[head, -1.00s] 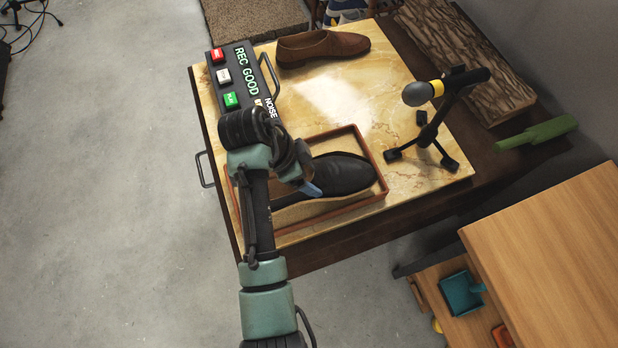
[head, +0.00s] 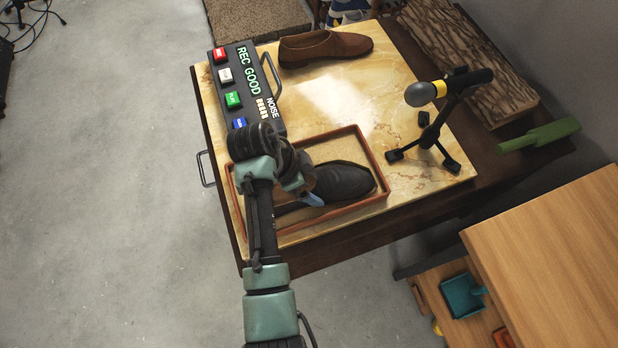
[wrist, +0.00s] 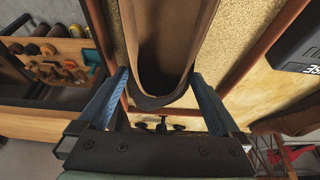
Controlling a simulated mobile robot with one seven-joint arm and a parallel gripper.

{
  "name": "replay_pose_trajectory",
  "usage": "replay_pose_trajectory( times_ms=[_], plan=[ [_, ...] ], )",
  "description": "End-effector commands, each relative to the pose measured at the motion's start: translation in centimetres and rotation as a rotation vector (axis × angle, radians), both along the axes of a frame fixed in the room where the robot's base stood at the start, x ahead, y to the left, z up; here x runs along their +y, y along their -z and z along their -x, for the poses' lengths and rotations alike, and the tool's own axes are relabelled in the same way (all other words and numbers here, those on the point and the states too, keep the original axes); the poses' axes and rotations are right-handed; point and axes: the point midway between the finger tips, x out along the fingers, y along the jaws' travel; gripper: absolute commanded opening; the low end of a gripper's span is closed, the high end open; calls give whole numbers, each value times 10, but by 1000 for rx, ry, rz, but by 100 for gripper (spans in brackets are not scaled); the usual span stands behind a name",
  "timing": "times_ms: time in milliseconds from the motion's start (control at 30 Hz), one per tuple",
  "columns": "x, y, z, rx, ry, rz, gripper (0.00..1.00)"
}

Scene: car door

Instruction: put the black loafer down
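The black loafer (head: 345,182) is within the outline of a shallow red-brown rimmed tray (head: 375,155) with a sandy, speckled bottom. Its toe points right, near the tray's right wall. I cannot tell whether its sole touches the tray bottom. My gripper (head: 312,198) is at the heel end, on the left. My wrist hides part of the heel in the head view.
A brown shoe (head: 325,47) lies at the back of the marble-topped table (head: 340,100). A black button panel (head: 240,80) stands left, close to my wrist. A microphone on a tripod (head: 432,130) stands right of the tray. The marble between them is clear.

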Motion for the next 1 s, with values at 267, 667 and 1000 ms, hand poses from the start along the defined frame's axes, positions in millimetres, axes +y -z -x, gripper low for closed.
replay_pose_trajectory(
  times_ms=[267, 667, 1000],
  plan=[
    [12, -32, 2, -5, -2, 0, 100],
    [40, -103, 12, -4, -2, -1, 100],
    [44, -114, 14, 0, 0, 0, 100]
  ],
)
